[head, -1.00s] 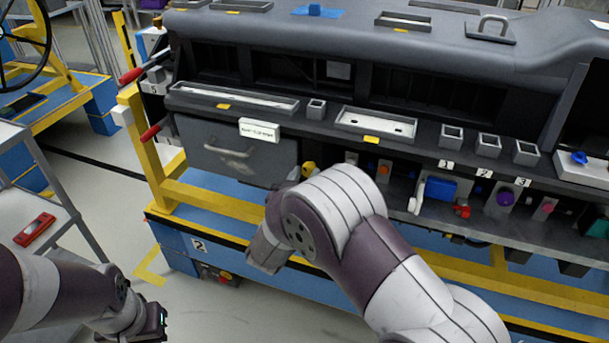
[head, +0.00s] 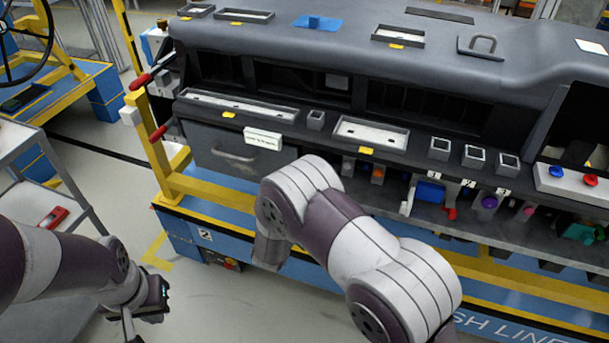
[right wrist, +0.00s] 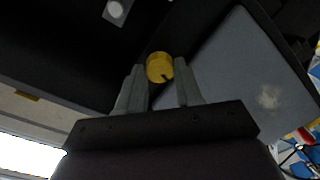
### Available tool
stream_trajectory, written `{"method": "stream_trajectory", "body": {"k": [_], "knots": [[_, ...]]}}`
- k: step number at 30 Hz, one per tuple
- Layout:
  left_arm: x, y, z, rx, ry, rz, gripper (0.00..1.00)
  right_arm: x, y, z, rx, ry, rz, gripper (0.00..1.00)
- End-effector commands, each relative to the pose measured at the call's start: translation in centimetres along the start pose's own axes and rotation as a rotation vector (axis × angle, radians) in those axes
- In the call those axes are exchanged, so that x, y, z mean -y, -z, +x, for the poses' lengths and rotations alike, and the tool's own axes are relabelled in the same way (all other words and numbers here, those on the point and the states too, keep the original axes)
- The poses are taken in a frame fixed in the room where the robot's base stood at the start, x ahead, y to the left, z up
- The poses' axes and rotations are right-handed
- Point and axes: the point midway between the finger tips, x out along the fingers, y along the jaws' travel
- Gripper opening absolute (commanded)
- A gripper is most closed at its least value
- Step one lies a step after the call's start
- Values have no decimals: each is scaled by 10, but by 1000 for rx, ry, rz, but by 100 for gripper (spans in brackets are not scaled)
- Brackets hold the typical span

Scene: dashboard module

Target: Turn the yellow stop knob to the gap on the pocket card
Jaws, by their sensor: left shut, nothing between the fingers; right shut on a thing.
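The yellow stop knob (right wrist: 160,66) shows in the right wrist view, a small round knob with a dark mark at its lower right edge. My right gripper (right wrist: 160,80) is shut on it, one grey finger on each side. In the head view my right arm hides the knob and that gripper. My left gripper (head: 130,318) is shut and empty at the lower left, over the floor and away from the dashboard. A white card (head: 263,139) is on the grey compartment door; its print is too small to read, and I cannot tell whether it is the pocket card.
The dashboard module (head: 400,65) fills the middle and right on a blue and yellow stand. A blue block (head: 430,192) and a purple knob (head: 489,202) sit on its lower panel. A grey cart (head: 20,150) with a red device (head: 52,218) stands at left.

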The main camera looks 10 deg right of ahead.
Motion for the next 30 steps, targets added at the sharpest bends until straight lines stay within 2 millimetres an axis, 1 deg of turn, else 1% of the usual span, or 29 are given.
{"method": "stream_trajectory", "body": {"k": [1,6,19,20,21,22,30], "knots": [[0,0,-3,0,0,0,0,-1,0,0,1,1,-15,5],[0,1,-6,0,0,0,0,0,0,0,2,2,-48,5],[0,1,-6,0,0,0,0,1,-1,0,3,2,-58,5],[0,1,-6,0,0,0,0,1,-1,0,3,2,-58,38],[0,1,-6,0,0,0,0,1,-1,0,3,2,-57,51],[0,1,-6,0,0,0,0,1,-1,0,2,2,-57,61],[0,1,-6,0,0,0,0,0,0,0,2,1,-56,61]]}}
